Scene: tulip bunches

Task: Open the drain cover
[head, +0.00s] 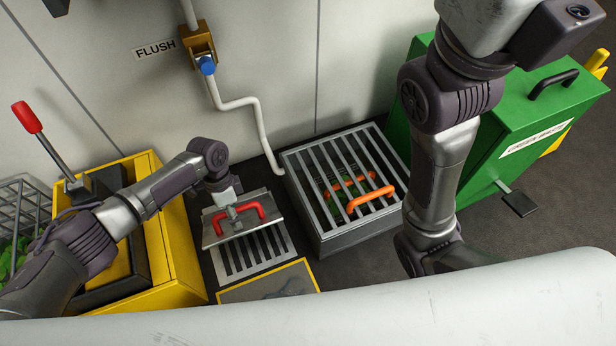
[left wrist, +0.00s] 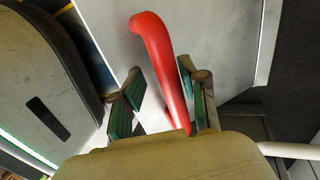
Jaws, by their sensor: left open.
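The drain cover (head: 214,229) is a grey metal plate with a red handle (head: 262,211). It sits tilted up at the far side of a slotted floor grate (head: 256,256), whose bars show uncovered in front of it. My left gripper (head: 232,208) is at the red handle. In the left wrist view, the open green-padded fingers of my left gripper (left wrist: 160,72) stand on either side of the red handle (left wrist: 160,50), with gaps visible. The plate (left wrist: 225,35) fills the background there. My right gripper is not in view; only its arm shows.
A grey barred crate (head: 322,240) with orange handles stands right of the drain. A green bin (head: 500,130) is farther right. A yellow machine (head: 178,240) with a red-tipped lever (head: 27,117) is left. A yellow-edged floor panel (head: 270,284) lies nearer. A white pipe (head: 262,130) runs down the wall.

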